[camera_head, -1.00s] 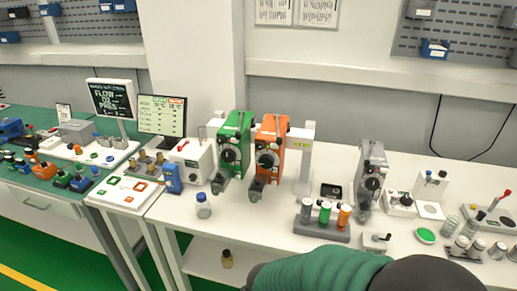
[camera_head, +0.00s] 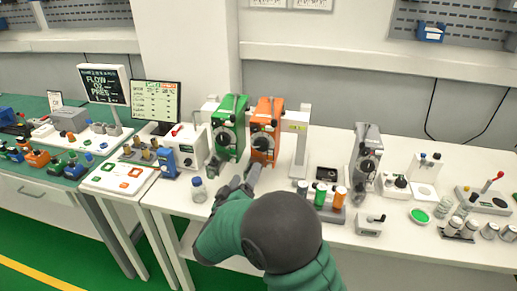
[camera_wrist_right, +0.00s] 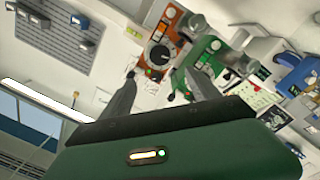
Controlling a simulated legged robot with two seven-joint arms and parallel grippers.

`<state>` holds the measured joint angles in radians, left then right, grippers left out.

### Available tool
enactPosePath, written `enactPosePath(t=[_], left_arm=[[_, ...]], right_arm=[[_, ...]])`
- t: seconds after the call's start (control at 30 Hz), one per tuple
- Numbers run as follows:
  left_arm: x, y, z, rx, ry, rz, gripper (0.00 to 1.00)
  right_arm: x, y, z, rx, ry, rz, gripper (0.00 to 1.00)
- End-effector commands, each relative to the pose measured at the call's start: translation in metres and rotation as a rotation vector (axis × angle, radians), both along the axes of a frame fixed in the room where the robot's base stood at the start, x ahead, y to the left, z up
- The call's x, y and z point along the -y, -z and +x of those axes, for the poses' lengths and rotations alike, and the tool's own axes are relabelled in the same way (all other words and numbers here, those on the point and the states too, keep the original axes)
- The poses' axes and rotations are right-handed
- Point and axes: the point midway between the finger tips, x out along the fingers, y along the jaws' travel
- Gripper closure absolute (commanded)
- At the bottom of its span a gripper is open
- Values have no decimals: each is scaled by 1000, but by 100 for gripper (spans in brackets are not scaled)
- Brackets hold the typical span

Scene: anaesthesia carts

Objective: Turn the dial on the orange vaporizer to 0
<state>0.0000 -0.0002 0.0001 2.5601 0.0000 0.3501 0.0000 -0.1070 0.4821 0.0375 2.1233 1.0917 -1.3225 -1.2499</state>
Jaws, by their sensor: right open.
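The orange vaporizer (camera_head: 267,130) stands upright on the white bench, right beside the green vaporizer (camera_head: 231,127). Its round black dial (camera_head: 262,143) faces forward; the dial's marks are too small to read. My right gripper (camera_head: 244,180) is open and empty, in front of and below the two vaporizers. In the right wrist view the orange vaporizer (camera_wrist_right: 165,38) and its dial (camera_wrist_right: 159,55) lie ahead of the open fingers (camera_wrist_right: 165,80), with the green vaporizer (camera_wrist_right: 207,58) closer to the other finger. My left gripper is not in view.
A clear bottle with a blue cap (camera_head: 198,190) stands left of my right gripper. A holder with grey, green and orange cylinders (camera_head: 333,212) stands to the right. A grey vaporizer (camera_head: 366,155) is farther right. A monitor (camera_head: 156,101) is at the left.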

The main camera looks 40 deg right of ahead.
Motion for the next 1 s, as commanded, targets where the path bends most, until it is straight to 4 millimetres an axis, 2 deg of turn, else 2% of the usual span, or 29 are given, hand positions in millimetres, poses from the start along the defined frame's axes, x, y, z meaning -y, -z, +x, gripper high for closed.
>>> enactPosePath(t=[0.3, 0.5, 0.7, 0.93, 1.0], left_arm=[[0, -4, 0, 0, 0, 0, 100], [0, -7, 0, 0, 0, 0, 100], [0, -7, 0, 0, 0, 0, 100], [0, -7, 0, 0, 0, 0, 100], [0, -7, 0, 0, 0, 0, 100]], right_arm=[[66, 0, 51, 0, 2, 1, 30], [101, 0, 80, 1, -1, 2, 30], [116, 0, 93, 1, -3, 2, 30], [116, 0, 94, 1, -4, 2, 30], [116, 0, 94, 0, -4, 3, 36]])
